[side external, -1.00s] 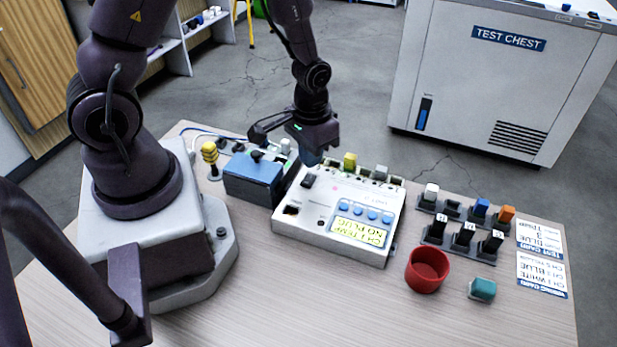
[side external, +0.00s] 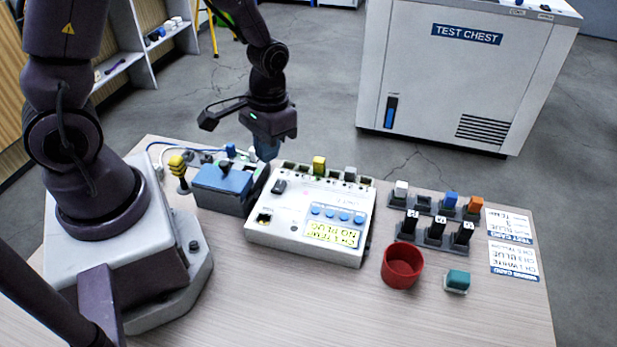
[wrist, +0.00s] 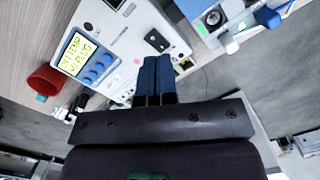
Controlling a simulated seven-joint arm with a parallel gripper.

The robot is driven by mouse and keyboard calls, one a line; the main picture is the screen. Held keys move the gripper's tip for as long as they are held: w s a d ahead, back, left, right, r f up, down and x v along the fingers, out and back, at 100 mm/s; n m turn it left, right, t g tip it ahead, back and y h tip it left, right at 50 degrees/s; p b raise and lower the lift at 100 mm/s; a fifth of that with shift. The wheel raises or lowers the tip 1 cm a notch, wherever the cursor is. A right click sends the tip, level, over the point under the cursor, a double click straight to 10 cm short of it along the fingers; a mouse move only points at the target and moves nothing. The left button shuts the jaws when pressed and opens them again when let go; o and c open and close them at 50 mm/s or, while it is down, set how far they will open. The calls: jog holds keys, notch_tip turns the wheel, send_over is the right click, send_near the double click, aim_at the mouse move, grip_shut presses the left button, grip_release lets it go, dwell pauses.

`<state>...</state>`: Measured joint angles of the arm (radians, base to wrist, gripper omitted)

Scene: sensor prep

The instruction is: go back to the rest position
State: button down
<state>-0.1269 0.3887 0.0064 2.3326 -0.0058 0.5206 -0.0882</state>
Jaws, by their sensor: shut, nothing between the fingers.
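My gripper (side external: 267,150) is shut and empty, its blue fingers pointing down just above the back left corner of the white instrument box (side external: 300,230). In the wrist view the two fingers (wrist: 155,78) lie side by side in front of the box (wrist: 125,35). The box has a lit yellow screen (side external: 333,234), reading partly "CH 1 TEMP NO PLUG", and blue buttons. A yellow plug (side external: 319,166) and a grey plug (side external: 350,174) stand at its back edge.
A blue-topped box (side external: 222,184) and yellow-topped post (side external: 178,168) stand left of the instrument. A red cup (side external: 402,267), teal block (side external: 457,280), racks of plugs (side external: 435,233) and printed cards (side external: 513,258) lie to the right. The front table is clear.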

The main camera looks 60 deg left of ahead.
jog(key=s+d+r+m+t, duration=0.1)
jog(key=s+r+t, duration=0.2)
jog(key=r, duration=0.8)
jog(key=s+d+r+m+t, duration=0.1)
jog(key=s+d+r+t, duration=0.1)
jog(key=r, duration=0.9)
jog(key=shift+s+d+r+m+t, duration=0.35)
jog(key=shift+s+t, duration=0.55)
jog(key=shift+s, duration=0.15)
